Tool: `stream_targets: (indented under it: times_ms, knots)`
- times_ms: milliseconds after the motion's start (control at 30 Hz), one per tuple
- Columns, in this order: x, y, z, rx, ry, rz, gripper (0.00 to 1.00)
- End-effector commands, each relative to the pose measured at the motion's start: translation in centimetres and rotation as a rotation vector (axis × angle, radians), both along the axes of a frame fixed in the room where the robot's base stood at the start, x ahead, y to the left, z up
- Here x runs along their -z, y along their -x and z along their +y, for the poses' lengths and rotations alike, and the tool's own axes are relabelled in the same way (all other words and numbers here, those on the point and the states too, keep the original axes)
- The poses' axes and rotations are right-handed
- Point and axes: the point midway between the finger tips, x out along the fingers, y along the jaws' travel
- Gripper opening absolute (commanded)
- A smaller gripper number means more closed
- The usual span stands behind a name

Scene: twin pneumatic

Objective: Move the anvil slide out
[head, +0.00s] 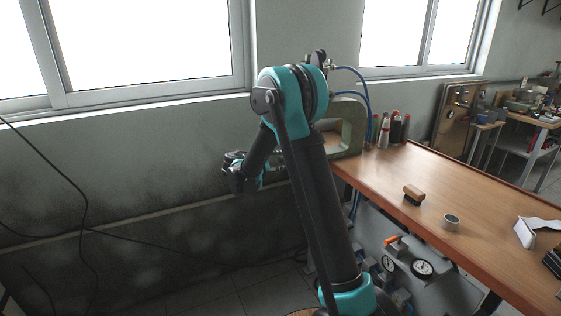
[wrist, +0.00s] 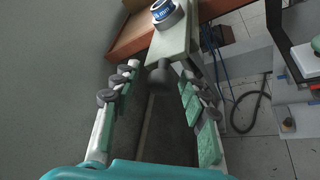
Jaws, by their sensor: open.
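In the wrist view, a grey-green slide (wrist: 174,42) points towards my camera, with a dark rounded knob (wrist: 161,77) on its near end. I take it to be the anvil slide. My gripper (wrist: 160,73) is open, with one finger on each side of the knob. The left finger looks apart from it; the right finger lies close to the slide, and I cannot tell if they touch. In the head view, a green C-shaped press frame (head: 350,128) stands at the bench's left end. My arm hides part of it, and the slide and fingertips are not clear there.
The wooden workbench (head: 470,190) holds a brush (head: 413,194), a tape roll (head: 451,222) and several bottles (head: 396,127). Gauges (head: 422,268) and valves sit below it. Blue hoses (head: 366,85) rise by the press. A grey wall (head: 120,165) stands behind my arm.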

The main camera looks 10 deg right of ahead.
Motion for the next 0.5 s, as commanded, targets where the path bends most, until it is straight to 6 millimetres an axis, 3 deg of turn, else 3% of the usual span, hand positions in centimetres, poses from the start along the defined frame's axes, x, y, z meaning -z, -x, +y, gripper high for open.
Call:
stream_targets:
  times_ms: [133, 500]
  knots:
    - [0.00, 0.01, 0.01, 0.000, 0.000, 0.000, 0.44]
    - [-0.01, 0.02, 0.02, 0.000, 0.000, 0.000, 0.00]
